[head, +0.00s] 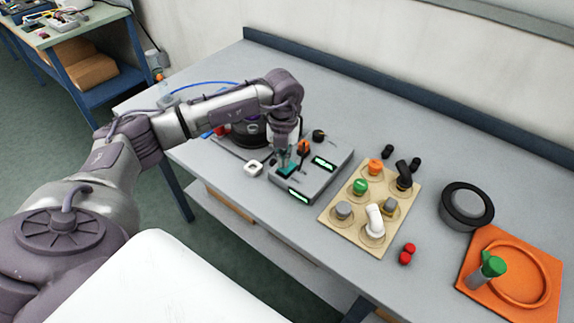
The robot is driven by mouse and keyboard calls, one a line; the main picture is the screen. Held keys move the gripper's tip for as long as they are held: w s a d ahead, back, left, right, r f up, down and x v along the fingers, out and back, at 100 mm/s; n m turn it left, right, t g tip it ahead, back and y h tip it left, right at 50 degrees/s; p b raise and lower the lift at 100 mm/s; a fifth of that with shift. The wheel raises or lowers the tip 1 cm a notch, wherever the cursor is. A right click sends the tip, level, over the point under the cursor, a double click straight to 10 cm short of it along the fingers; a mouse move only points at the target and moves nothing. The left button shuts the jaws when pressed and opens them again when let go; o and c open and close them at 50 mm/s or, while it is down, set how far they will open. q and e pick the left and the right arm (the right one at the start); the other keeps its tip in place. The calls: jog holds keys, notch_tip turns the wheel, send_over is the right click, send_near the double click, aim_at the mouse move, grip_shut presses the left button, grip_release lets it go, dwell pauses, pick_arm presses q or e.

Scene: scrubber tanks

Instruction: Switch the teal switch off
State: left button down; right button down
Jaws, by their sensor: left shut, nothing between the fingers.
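The teal switch (288,170) sits on top of a grey control box (318,182) on the table. My left gripper (284,163) points down right at the teal switch, shut and with nothing held. It partly covers the switch, so I cannot tell whether they touch or which way the switch is set. My right gripper is not in the head view.
A beige board (335,226) with several coloured knobs lies right of the box. Farther right are a black round object (467,206) and an orange tray (487,294). A small white object (253,168) lies left of the box. A raised blue edge runs along the back.

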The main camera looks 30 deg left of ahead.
aim_at(284, 169)
pick_arm(q)
jog(key=shift+f+b, duration=0.75)
jog(key=shift+f, duration=0.4)
jog(key=shift+r, duration=0.15)
jog(key=shift+r+p, duration=2.4)
jog(key=shift+r, duration=1)
